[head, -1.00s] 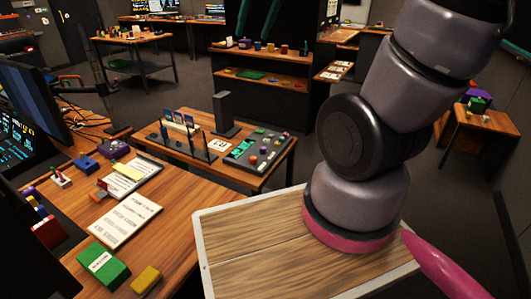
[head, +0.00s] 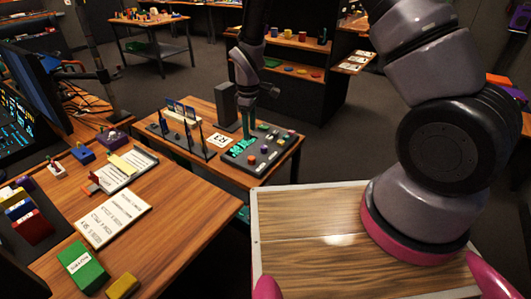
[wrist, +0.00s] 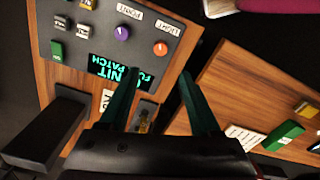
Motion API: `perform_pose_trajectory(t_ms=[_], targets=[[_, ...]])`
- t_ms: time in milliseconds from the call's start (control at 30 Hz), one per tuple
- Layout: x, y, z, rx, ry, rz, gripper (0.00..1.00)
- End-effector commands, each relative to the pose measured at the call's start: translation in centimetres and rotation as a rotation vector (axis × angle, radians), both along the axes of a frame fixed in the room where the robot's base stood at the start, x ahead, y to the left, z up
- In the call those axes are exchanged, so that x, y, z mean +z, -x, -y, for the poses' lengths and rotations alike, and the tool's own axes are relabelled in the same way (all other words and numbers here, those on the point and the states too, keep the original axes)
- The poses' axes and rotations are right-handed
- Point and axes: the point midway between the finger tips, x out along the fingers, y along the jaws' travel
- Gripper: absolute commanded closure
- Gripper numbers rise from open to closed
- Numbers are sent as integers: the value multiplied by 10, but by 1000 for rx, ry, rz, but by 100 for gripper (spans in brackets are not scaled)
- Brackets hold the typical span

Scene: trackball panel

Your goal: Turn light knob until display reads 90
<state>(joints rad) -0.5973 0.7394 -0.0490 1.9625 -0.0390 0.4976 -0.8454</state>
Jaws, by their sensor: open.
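The grey control panel (head: 283,148) lies on the small table, and it fills the upper left of the wrist view (wrist: 85,20). The light knob (wrist: 160,48) is orange with a white pointer mark, beside a label that appears upside down as LIGHT. A purple knob (wrist: 122,33) sits to its left. The display (wrist: 112,70) shows green letters, partly cut off behind a finger; I can read no number on it. My gripper (wrist: 158,78) is open, its two teal fingers apart and empty, short of the light knob in the picture. In the head view my gripper (head: 249,125) hangs over the panel.
A dark upright box (head: 225,107) stands behind the panel. A rack with thin posts (head: 180,130) and a white card (head: 219,140) are to its left. The wooden desk (head: 190,205) in front holds papers and a green box (head: 80,265).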

Motion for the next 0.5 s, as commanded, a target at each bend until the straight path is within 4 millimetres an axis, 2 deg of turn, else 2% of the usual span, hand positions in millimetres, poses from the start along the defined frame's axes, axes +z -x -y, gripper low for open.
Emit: perform_pose_trajectory(t_ms=[33,267,500], targets=[[-8,2,-3,20,6,-5,36],[-32,4,-4,37,11,-10,36],[-78,4,-4,35,12,-11,36]])
